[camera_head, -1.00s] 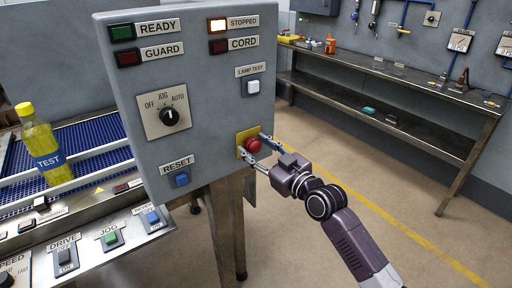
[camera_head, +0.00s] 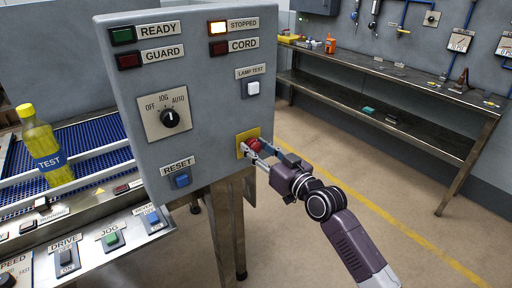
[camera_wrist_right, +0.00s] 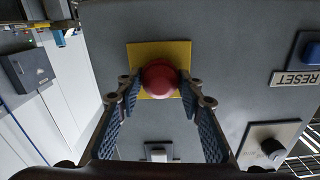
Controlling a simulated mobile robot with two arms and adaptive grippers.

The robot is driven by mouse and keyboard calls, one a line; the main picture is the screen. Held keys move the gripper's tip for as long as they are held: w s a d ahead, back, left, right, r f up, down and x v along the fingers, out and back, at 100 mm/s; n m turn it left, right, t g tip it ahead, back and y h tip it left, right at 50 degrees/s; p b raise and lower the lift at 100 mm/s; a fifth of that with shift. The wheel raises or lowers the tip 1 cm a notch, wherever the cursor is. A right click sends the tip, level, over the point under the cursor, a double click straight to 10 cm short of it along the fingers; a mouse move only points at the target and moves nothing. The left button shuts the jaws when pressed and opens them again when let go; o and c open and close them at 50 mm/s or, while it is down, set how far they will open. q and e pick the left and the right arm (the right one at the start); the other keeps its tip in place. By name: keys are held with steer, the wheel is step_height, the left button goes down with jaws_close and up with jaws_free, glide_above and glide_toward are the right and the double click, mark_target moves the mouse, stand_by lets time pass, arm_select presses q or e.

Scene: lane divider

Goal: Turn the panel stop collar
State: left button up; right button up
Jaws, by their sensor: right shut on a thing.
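The red stop collar (camera_head: 254,146) sits on a yellow plate (camera_head: 241,136) low on the right side of the grey panel (camera_head: 205,110). My right gripper (camera_head: 256,148) is at the collar, its fingers on either side of the red head and shut on it. In the right wrist view the red collar (camera_wrist_right: 159,77) lies between the two blue-padded fingertips (camera_wrist_right: 160,88), in front of its yellow plate. My left gripper is not in view.
The panel also carries a selector knob (camera_head: 170,117), a blue RESET button (camera_head: 181,180) and a white lamp test button (camera_head: 253,88). A conveyor with a yellow bottle (camera_head: 47,150) stands at left. A workbench (camera_head: 400,80) runs along the back right, with open floor before it.

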steer(key=shift+d+m, duration=0.1)
steer(key=shift+m, duration=1.5)
steer(key=shift+p, duration=0.3)
steer(key=o, duration=1.2)
steer(key=v, duration=1.2)
steer(key=shift+f, duration=0.1)
